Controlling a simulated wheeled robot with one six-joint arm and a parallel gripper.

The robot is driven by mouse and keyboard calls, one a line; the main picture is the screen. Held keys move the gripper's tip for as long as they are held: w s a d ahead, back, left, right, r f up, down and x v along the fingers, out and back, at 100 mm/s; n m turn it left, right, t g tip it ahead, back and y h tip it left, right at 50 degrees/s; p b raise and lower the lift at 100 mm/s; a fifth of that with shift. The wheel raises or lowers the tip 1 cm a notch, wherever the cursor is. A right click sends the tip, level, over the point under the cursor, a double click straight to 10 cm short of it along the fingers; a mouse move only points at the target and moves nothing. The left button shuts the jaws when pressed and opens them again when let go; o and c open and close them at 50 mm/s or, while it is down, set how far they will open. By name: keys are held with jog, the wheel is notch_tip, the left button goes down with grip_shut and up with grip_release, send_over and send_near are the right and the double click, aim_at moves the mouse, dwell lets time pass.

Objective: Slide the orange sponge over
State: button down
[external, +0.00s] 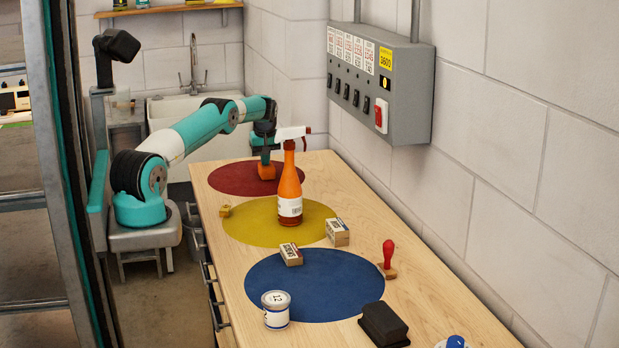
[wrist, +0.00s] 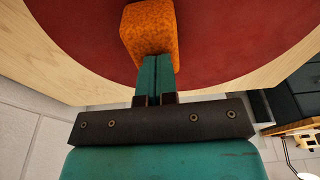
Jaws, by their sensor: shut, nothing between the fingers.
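The orange sponge (wrist: 148,28) is a speckled orange block on the dark red disc (wrist: 221,68). In the external view the sponge (external: 266,172) sits on the red disc (external: 229,179) at the far end of the bench, partly behind the orange spray bottle. My gripper (wrist: 155,60) is shut, with its teal fingers together and nothing between them. The fingertips are right at the sponge's near side; I cannot tell whether they touch it. In the external view my gripper (external: 265,157) points down at the sponge.
An orange spray bottle (external: 290,192) stands on the yellow disc (external: 252,222). Two small boxes (external: 337,232) (external: 291,254), a red-handled stamp (external: 388,258), a can (external: 276,309) and a black block (external: 384,324) are nearer. A grey switch box (external: 405,85) hangs on the right wall.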

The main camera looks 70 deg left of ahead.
jog(key=shift+s+d+f, duration=0.1)
jog(key=shift+d+f, duration=0.15)
jog(key=shift+f, duration=0.25)
jog(key=shift+d, duration=0.2)
jog(key=d+b, duration=0.1)
jog(key=d, duration=1.5)
jog(key=shift+d+f+b, duration=0.1)
jog(key=shift+d+b, duration=0.2)
jog(key=shift+r+p, duration=0.55)
jog(key=shift+r, duration=0.2)
jog(key=shift+a+r, duration=0.1)
jog(key=shift+r, duration=0.5)
notch_tip(320, 180, up, 16)
jog(key=d+b, duration=0.2)
jog(key=shift+d+f, duration=0.15)
jog(key=shift+d, duration=0.25)
